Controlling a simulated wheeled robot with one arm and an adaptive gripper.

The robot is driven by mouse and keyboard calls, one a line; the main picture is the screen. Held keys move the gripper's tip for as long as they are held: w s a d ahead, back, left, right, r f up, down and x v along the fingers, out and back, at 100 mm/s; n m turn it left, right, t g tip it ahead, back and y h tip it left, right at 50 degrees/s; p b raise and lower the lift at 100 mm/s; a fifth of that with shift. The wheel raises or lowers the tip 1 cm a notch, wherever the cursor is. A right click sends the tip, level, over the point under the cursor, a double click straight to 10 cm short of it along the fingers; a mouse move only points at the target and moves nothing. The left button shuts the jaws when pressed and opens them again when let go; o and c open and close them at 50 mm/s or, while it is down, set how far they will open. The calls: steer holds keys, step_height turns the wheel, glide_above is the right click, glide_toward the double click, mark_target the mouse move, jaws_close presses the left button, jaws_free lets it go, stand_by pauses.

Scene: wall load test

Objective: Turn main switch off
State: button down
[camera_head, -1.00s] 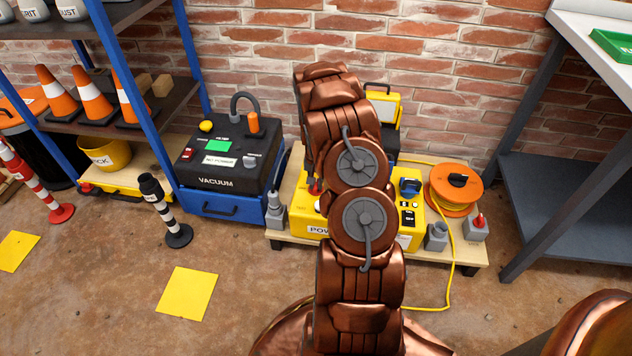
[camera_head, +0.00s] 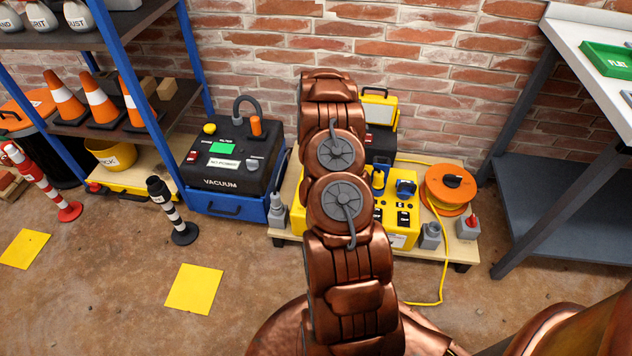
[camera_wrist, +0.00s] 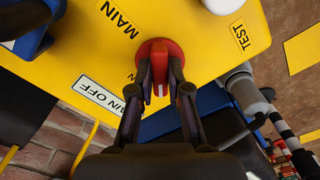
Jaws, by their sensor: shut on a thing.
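The main switch (camera_wrist: 160,52) is a red rotary knob on a yellow panel (camera_wrist: 90,40) in the wrist view. A "MAIN" label sits beside it, and a white "MAIN OFF" label (camera_wrist: 97,97) lies to its lower left. My gripper (camera_wrist: 161,80) has a dark finger on each side of the knob's grip and is shut on it. A pale mark shows on the grip between the fingers. In the head view the yellow power box (camera_head: 405,235) stands on a low wooden pallet; my arm hides the switch and my gripper there.
Blue and yellow sockets (camera_head: 407,188) sit on the box's right top. An orange cable reel (camera_head: 451,190) and grey plugs stand on the pallet. A black-and-blue vacuum (camera_head: 235,165) is to the left, a grey workbench (camera_head: 560,200) to the right. A yellow cable crosses the floor.

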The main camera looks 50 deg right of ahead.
steer(key=n, duration=0.3)
steer(key=shift+f+n, duration=0.1)
steer(key=shift+n, duration=0.2)
steer(key=shift+n+b, duration=0.8)
steer(key=shift+n, duration=1.2)
steer(key=c, duration=1.1)
jaws_free()
steer(key=shift+r, duration=0.2)
step_height(320, 180, up, 12)
steer(key=shift+f, duration=0.1)
